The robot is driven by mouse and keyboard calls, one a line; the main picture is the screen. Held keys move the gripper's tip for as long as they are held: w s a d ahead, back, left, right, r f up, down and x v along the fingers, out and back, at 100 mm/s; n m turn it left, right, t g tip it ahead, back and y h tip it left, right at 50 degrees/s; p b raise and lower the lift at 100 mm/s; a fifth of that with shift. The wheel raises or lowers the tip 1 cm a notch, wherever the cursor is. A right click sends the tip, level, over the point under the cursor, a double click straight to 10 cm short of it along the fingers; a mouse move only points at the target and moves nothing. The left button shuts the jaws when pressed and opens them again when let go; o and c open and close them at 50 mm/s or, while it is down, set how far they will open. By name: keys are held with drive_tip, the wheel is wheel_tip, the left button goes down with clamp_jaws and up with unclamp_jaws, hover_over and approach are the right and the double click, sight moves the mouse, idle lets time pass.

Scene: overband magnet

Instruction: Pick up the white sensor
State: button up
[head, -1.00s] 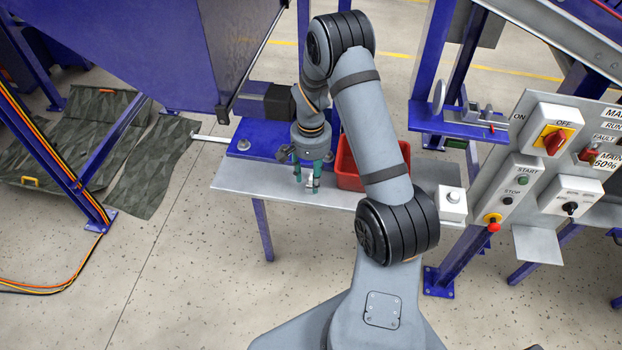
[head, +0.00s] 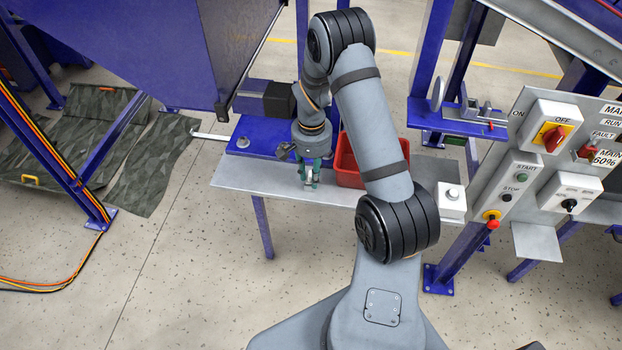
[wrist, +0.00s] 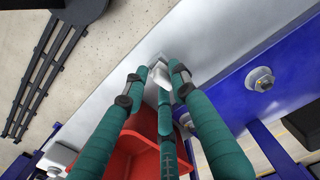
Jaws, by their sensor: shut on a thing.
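The white sensor (head: 309,181) is a small pale piece at the fingertips of my gripper (head: 309,176), just over the grey metal shelf (head: 242,178). In the wrist view the sensor (wrist: 160,76) sits between the green fingers of my gripper (wrist: 161,83), which are shut on it. The fingers hide much of the sensor. I cannot tell whether it still touches the shelf.
A red bin (head: 347,168) stands on the shelf just right of my gripper, partly behind my arm. A blue plate with bolts (head: 243,143) lies behind. A small white box with a round knob (head: 453,201) is at the shelf's right end. A control panel (head: 545,150) stands further right.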

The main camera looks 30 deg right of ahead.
sight(310, 173)
drive_tip(key=shift+w+a+r, duration=0.1)
drive_tip(key=shift+w+a, duration=0.05)
drive_tip(key=shift+w, duration=0.05)
drive_tip(key=shift+w+r, duration=0.1)
drive_tip(key=shift+r, duration=0.1)
wheel_tip(310, 173, up, 8)
drive_tip(key=shift+r+b, duration=0.15)
drive_tip(key=shift+b, duration=0.95)
clamp_jaws()
drive_tip(key=shift+r, duration=0.6)
drive_tip(key=shift+s, duration=0.25)
